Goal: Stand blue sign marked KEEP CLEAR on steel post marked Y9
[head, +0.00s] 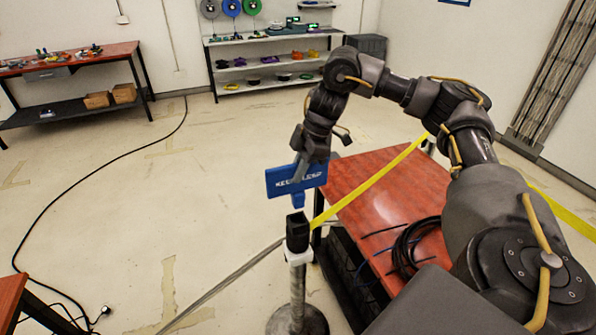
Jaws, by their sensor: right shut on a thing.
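The blue sign (281,182) has white lettering that is partly covered by my gripper; "KEE" can be read at its left. My right gripper (301,174) is shut on the sign and holds it roughly upright, with its short blue stem (298,201) pointing down. The steel post (298,285) stands below on a round base, with a black head (297,232) and a white collar under it. The stem is just above the black head, with a small gap apparent. No Y9 mark can be read on the post. My left gripper is not in view.
A yellow belt (370,187) runs from the post head across a red-topped table (368,170) at the right. Black cable coils (408,245) lie on that table. A dark cable (75,190) crosses the floor at the left, where the floor is mostly clear.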

